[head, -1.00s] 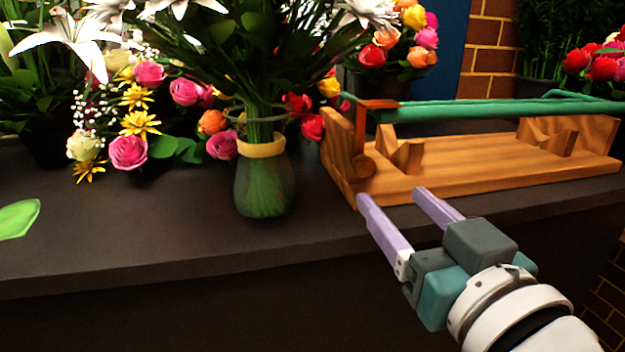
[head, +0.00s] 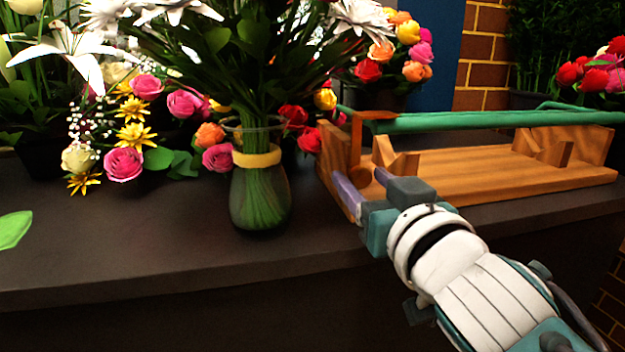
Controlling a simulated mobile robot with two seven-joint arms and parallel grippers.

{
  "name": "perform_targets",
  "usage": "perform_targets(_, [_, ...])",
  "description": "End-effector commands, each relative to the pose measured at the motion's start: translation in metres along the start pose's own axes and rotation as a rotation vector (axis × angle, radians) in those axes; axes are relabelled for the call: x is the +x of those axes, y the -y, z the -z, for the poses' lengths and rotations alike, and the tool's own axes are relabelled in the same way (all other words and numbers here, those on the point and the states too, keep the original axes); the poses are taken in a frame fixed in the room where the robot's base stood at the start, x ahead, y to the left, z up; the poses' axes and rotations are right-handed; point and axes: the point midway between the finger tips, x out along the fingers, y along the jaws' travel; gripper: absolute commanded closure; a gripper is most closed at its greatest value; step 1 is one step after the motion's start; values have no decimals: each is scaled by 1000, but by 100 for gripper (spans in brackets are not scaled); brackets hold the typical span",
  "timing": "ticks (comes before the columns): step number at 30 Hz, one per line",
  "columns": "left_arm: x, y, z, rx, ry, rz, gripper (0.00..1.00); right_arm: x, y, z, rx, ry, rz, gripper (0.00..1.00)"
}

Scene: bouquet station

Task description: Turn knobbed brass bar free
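A brown wooden stand (head: 480,180) holds a long green roll (head: 470,121) across its top at the right of the head view. A copper-brown bar (head: 356,138) stands at the stand's left end, its upper arm lying over the left end of the roll. A round knob (head: 361,176) shows at its lower end. My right gripper (head: 358,174) is at the knob, one lilac finger on each side of it. The fingers stand apart and look open; contact with the knob cannot be told. The gripper body hides part of the right finger. My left gripper is not in view.
A glass vase (head: 262,200) with a yellow band and lilies stands just left of the stand. Colourful flowers (head: 125,160) fill the back left. A green leaf (head: 14,230) lies at the left. The dark counter (head: 150,245) is clear in front.

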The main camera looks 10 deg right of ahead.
Motion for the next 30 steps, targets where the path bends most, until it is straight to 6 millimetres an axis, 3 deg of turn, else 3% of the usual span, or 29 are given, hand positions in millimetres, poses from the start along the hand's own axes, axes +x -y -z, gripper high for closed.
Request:
perform_targets(2, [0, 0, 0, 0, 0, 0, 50, 0, 0, 0, 0, 0, 0, 52])
perform_targets(15, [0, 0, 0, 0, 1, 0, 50, 0, 0, 0, 0, 0, 0, 100])
perform_targets(30, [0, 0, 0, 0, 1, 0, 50, 0, 0, 0, 0, 0, 0, 100])
